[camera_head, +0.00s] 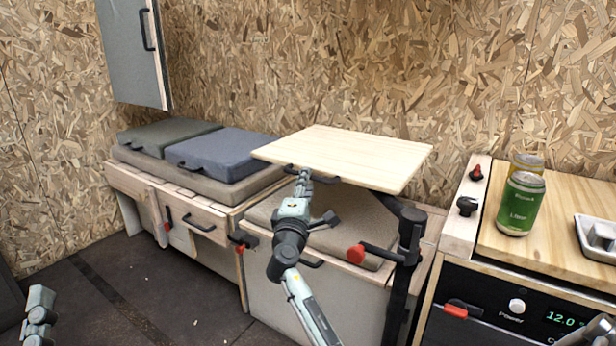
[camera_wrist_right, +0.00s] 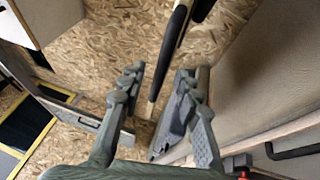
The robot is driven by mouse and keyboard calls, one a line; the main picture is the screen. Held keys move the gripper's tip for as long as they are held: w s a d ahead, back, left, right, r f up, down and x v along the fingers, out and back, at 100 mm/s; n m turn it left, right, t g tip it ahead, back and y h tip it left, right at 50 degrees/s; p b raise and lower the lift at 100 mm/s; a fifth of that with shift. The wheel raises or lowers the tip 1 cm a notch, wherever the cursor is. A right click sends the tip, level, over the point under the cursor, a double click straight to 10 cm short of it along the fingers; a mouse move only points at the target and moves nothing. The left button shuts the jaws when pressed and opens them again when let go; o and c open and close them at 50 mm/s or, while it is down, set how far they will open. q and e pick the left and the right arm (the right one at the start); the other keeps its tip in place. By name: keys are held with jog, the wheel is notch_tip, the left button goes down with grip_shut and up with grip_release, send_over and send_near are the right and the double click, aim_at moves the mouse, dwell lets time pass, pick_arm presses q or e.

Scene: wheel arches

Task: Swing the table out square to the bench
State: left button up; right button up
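The table has a pale wooden top (camera_head: 345,155), level above the bench seat and carried at its right end by a black post (camera_head: 403,260) with a red-knobbed lever (camera_head: 357,254). A dark handle shows under its front left edge. My right gripper (camera_head: 304,178) is at that edge, partly hidden by its own wrist. In the right wrist view its fingers (camera_wrist_right: 160,103) stand apart; a dark bar with a pale edge (camera_wrist_right: 168,58) shows beyond and between them. Contact cannot be told. Part of my left gripper (camera_head: 39,308) shows low at the left; its opening is unclear.
The bench (camera_head: 185,205) runs along the wall with cushions (camera_head: 222,152). A grey cabinet (camera_head: 130,55) hangs above. A galley unit at the right bears a green can (camera_head: 521,204), a yellow can (camera_head: 526,163) and black knobs.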

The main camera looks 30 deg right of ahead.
jog(key=shift+x, duration=1.7)
jog(key=shift+c, duration=0.3)
grip_shut()
jog(key=shift+r, duration=0.1)
